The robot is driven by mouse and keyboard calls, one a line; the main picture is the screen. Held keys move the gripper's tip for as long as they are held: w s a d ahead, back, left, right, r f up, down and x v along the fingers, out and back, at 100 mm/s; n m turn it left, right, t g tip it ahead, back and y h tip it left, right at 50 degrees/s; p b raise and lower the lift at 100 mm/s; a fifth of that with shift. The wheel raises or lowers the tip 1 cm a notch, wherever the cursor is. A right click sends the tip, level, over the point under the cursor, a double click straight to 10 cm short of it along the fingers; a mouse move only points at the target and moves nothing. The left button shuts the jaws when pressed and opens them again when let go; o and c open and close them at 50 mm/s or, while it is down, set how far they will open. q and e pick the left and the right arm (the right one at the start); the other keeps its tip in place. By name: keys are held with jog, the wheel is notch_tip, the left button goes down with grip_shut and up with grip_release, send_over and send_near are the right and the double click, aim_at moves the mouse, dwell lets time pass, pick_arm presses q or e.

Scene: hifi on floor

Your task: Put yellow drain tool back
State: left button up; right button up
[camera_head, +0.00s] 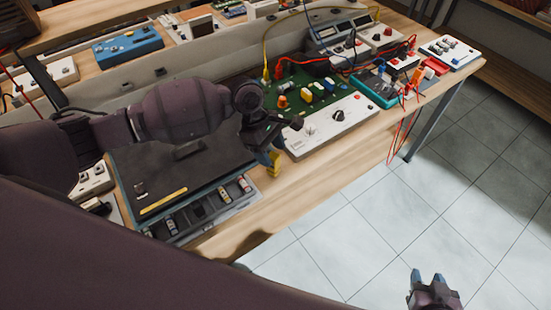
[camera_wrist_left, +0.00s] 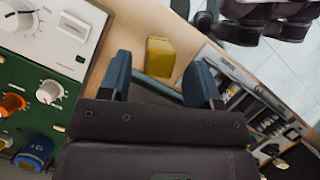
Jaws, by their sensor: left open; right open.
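A small yellow block-shaped piece (camera_head: 274,163), which looks like the yellow drain tool, stands on the wooden bench near its front edge. It also shows in the left wrist view (camera_wrist_left: 160,57), ahead of and between the fingers. My left gripper (camera_head: 279,143) is open just above it; I see no grip, and cannot tell whether a finger touches it. A grey tool case (camera_head: 232,205) with a dark lid and compartments of small parts lies left of the piece. A yellow strip (camera_head: 163,201) lies on the case. My right gripper (camera_head: 427,276) is open and empty over the floor.
A white unit with a black knob (camera_head: 318,131) and a green circuit board (camera_head: 275,98) stand right of and behind my left gripper. Red cables (camera_head: 402,130) hang over the bench edge farther right. A bare strip of bench (camera_head: 330,155) runs along the front.

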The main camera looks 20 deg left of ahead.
pick_arm(q)
jog(key=v, duration=0.7)
jog(key=shift+r, duration=0.2)
jog(key=shift+a, duration=0.1)
